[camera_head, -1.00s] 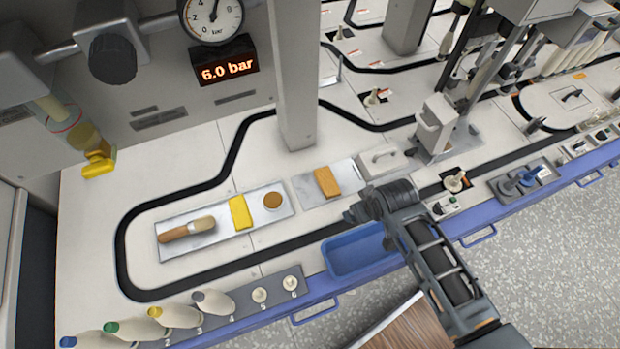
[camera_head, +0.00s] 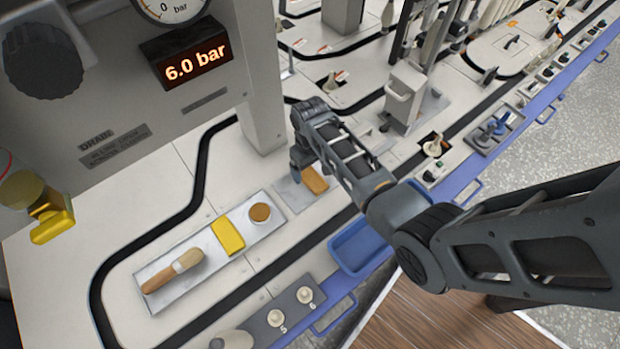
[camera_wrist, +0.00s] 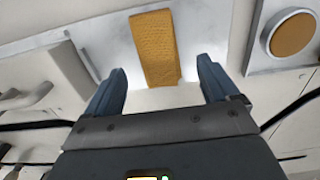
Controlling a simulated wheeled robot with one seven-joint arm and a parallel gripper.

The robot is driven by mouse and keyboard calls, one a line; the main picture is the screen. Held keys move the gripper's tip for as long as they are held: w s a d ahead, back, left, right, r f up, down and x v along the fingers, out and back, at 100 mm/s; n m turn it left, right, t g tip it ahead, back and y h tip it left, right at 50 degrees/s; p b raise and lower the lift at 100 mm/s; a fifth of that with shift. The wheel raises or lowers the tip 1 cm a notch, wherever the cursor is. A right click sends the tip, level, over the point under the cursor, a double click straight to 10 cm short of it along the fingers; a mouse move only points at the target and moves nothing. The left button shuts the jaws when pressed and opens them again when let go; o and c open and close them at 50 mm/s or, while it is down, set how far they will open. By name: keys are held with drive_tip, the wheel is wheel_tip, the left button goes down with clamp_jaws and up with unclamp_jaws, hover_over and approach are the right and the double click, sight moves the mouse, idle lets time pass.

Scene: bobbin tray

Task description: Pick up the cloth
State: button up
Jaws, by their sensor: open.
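The orange-yellow, textured flat piece that looks like the cloth (camera_head: 315,181) lies on a small grey metal plate (camera_head: 292,198). In the wrist view the cloth (camera_wrist: 154,48) lies ahead of and between my finger tips, with no finger touching it. My gripper (camera_wrist: 161,72) is open and empty. In the head view my gripper (camera_head: 302,165) is beside and above the cloth, and my arm hides part of the plate. The height of the tips above the cloth is hard to tell.
Left of the plate, a metal tray (camera_head: 190,262) holds a brush (camera_head: 172,272), a yellow block (camera_head: 228,237) and a round brown-topped disc (camera_head: 260,213). A grey column (camera_head: 262,115) stands behind. A blue bin (camera_head: 360,248) is at the front edge.

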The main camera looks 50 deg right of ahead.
sight(312, 177)
drive_tip(key=f, duration=0.1)
drive_tip(key=f+b, duration=0.1)
drive_tip(key=f, duration=0.2)
drive_tip(key=shift+s+f+b, duration=0.15)
drive_tip(key=shift+s+b, duration=0.1)
drive_tip(key=shift+b, duration=0.1)
drive_tip(key=c, duration=1.2)
drive_tip(key=shift+r+p, duration=0.5)
drive_tip(key=shift+r, duration=0.3)
wheel_tip(312, 177, up, 3)
drive_tip(key=shift+f+p, duration=0.1)
drive_tip(key=shift+p, duration=0.6)
drive_tip(key=s+d+r+p, duration=0.1)
drive_tip(key=d+r, duration=0.1)
drive_tip(key=d, duration=0.1)
drive_tip(key=s+d+r+p, duration=0.1)
drive_tip(key=s+d+r, duration=0.1)
drive_tip(key=d, duration=0.2)
drive_tip(key=s+d+r+p, duration=0.1)
drive_tip(key=s+d+r, duration=0.1)
drive_tip(key=d, duration=0.1)
drive_tip(key=shift+s+d+r, duration=0.15)
drive_tip(key=shift+d+r, duration=0.05)
drive_tip(key=shift+r, duration=0.15)
